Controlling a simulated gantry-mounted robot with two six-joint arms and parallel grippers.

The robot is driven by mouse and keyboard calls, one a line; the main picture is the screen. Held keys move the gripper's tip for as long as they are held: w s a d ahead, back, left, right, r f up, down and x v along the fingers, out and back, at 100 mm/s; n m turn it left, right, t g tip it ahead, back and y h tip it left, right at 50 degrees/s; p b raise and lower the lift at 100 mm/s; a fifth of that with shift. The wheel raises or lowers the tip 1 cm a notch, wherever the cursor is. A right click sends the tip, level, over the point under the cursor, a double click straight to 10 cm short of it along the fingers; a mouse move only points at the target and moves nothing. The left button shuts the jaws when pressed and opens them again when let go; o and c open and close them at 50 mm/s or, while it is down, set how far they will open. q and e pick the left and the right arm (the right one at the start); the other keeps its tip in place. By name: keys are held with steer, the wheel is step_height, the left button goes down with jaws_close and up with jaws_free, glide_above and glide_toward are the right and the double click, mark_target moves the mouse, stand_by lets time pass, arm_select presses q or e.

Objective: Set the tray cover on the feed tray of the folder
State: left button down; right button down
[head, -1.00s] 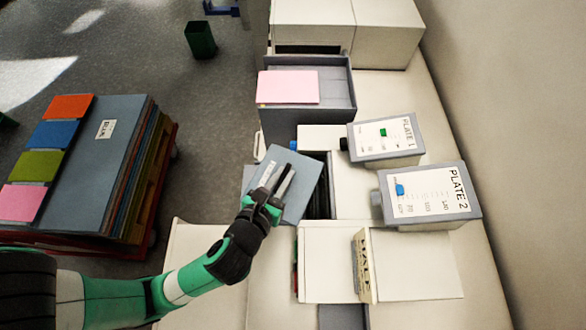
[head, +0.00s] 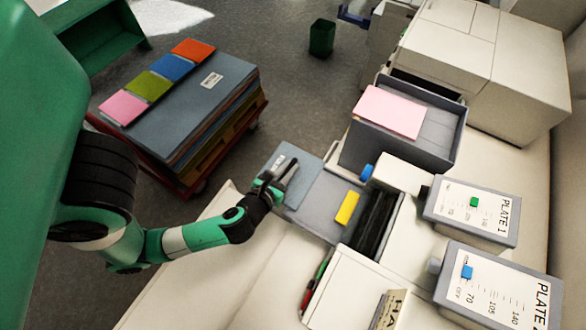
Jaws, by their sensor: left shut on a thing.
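The tray cover (head: 307,169) is a flat blue-grey plate with a small white label. My left gripper (head: 285,172) is shut on it, with the fingers lying across its face. The cover overlaps the outer left end of the feed tray (head: 322,212) in the head view; I cannot tell whether they touch. The feed tray is grey, with a yellow block (head: 347,208) on it and dark rollers (head: 376,222) at its right end. My right gripper is not in view.
A grey bin with a pink sheet (head: 392,111) stands behind the tray. Two dial boxes, PLATE 1 (head: 476,212) and PLATE 2 (head: 492,290), are at right. A cart of coloured boards (head: 206,96) stands at left. A white box (head: 350,285) is in front.

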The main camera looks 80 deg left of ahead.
mark_target(318, 198)
arm_select(q)
steer(key=w+d+f+b, duration=0.2)
steer(key=w, duration=0.1)
steer(key=w+d+f+b, duration=0.2)
steer(key=w+d+f, duration=0.1)
steer(key=shift+d, duration=0.15)
steer(key=shift+w+d+f+b, duration=0.1)
steer(key=shift+w+d+b, duration=0.25)
steer(key=shift+w+d, duration=0.4)
steer(key=shift+a, duration=0.1)
steer(key=c, duration=0.8)
jaws_free()
steer(key=shift+o, duration=0.2)
steer(key=v, duration=1.1)
steer(key=shift+d+b, duration=0.25)
steer(key=shift+b, duration=0.05)
steer(key=shift+s, duration=0.1)
